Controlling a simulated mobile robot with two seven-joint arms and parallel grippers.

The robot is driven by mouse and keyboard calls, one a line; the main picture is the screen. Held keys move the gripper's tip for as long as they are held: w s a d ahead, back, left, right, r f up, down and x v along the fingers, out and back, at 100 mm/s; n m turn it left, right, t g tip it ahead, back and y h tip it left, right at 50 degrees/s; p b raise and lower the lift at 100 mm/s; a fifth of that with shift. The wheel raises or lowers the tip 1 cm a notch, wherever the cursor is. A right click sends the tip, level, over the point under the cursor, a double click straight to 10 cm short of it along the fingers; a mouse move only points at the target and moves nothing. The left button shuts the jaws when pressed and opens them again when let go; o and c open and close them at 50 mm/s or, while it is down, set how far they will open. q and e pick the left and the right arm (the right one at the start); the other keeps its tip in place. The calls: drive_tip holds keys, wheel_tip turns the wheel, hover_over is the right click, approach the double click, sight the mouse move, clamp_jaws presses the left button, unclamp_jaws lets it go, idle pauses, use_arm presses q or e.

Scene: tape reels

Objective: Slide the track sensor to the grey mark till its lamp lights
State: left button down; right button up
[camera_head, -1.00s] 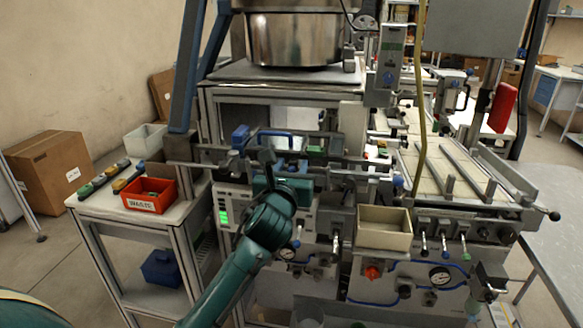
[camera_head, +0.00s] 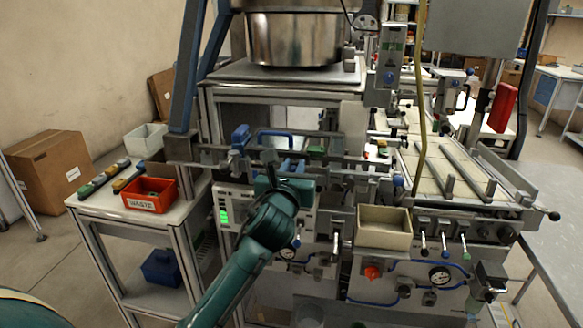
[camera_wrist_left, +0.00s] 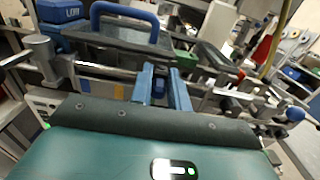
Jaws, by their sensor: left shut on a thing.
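My left gripper (camera_head: 284,166) is at the rail (camera_head: 335,163) on the front of the machine, its body hiding much of its fingers. In the left wrist view its two blue fingers (camera_wrist_left: 162,78) are shut on a small blue-and-dark body (camera_wrist_left: 158,88), which appears to be the track sensor. The sensor sits at the rail, mostly hidden between the fingers. I cannot make out a lit lamp on it. A blue-grey patch (camera_wrist_left: 78,86) and an orange patch (camera_wrist_left: 118,91) show below the rail on the left; I cannot tell whether either is the grey mark. My right gripper is not in view.
A blue block (camera_head: 240,137) and a blue handle (camera_head: 274,134) stand just behind the rail. A red waste bin (camera_head: 152,196) is on the side table at left. A beige tray (camera_head: 384,228) hangs on the machine front at right.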

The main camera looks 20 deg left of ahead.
use_arm(q)
drive_tip(key=d, duration=0.2)
drive_tip(key=w+d, duration=0.1)
drive_tip(key=d, duration=0.1)
drive_tip(key=shift+d+p, duration=0.2)
drive_tip(key=shift+p, duration=0.2)
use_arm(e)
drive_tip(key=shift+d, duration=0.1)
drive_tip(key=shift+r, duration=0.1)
use_arm(q)
drive_tip(key=c, duration=1.5)
unclamp_jaws()
drive_tip(key=shift+o, duration=0.5)
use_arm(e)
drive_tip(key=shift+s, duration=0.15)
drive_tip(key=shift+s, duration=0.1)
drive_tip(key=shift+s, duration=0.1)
